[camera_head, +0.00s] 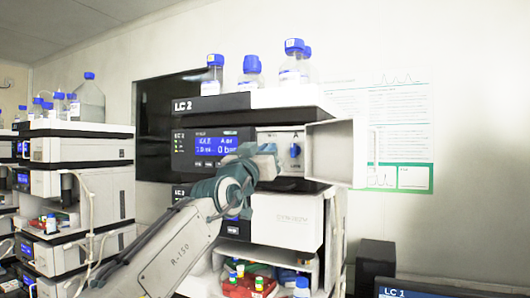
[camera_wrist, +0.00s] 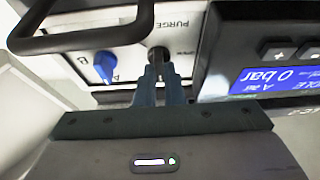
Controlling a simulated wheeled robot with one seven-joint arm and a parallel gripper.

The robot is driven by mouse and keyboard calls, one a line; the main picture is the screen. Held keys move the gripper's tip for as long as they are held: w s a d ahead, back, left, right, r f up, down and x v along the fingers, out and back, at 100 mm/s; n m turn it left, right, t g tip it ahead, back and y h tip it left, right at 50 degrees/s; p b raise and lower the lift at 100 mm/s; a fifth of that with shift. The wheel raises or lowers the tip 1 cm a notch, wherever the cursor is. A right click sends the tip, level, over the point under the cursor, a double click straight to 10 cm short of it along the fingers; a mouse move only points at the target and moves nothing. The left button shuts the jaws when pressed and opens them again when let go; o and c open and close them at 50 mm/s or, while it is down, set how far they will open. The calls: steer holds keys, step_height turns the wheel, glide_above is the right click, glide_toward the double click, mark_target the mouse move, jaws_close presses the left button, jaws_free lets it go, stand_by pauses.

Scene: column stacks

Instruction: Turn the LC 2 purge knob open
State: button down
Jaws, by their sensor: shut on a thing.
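The LC 2 module (camera_head: 184,105) is on the upper shelf of the right stack, its screen (camera_head: 216,144) lit blue and reading 0 bar. Its front compartment door (camera_head: 335,152) stands open to the right. My gripper (camera_head: 270,150) is at the compartment's left side. In the wrist view, my fingers (camera_wrist: 160,72) are shut on the dark purge knob (camera_wrist: 158,53), just below the PURGE label. The fingers hide much of the knob, so its angle cannot be told. A separate blue knob (camera_head: 295,150) is to the right; it also shows in the wrist view (camera_wrist: 105,66).
Blue-capped bottles (camera_head: 252,72) stand on top of the stack. A dark looped bar (camera_wrist: 90,40) crosses the wrist view close to the panel. Another instrument stack (camera_head: 80,150) is at the left. Small vials (camera_head: 258,284) sit in the lower tray.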

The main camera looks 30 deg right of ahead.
steer(key=shift+n, duration=0.3)
steer(key=n+t+y+b, duration=0.1)
steer(key=n, duration=0.1)
steer(key=n+t+y+b, duration=0.1)
steer(key=n, duration=0.2)
steer(key=shift+f, duration=0.1)
steer(key=n+y, duration=0.1)
steer(key=n, duration=0.2)
steer(key=n+t+y, duration=0.1)
steer(key=n+y, duration=0.1)
steer(key=n, duration=0.1)
steer(key=n+y+p, duration=0.1)
steer(key=n, duration=0.2)
steer(key=n+y+p, duration=0.1)
steer(key=n+p, duration=0.1)
steer(key=n, duration=0.1)
steer(key=shift+r+n+y, duration=0.2)
steer(key=shift+n+y, duration=0.1)
steer(key=shift+n, duration=0.1)
steer(key=shift+f+n+g+y+p, duration=0.1)
steer(key=shift+n+g+y+p, duration=0.3)
steer(key=shift+n+p, duration=0.7)
steer(key=shift+d+n, duration=0.15)
steer(key=shift+n, duration=0.25)
steer(key=c, duration=1.5)
jaws_free()
steer(key=shift+c, duration=0.2)
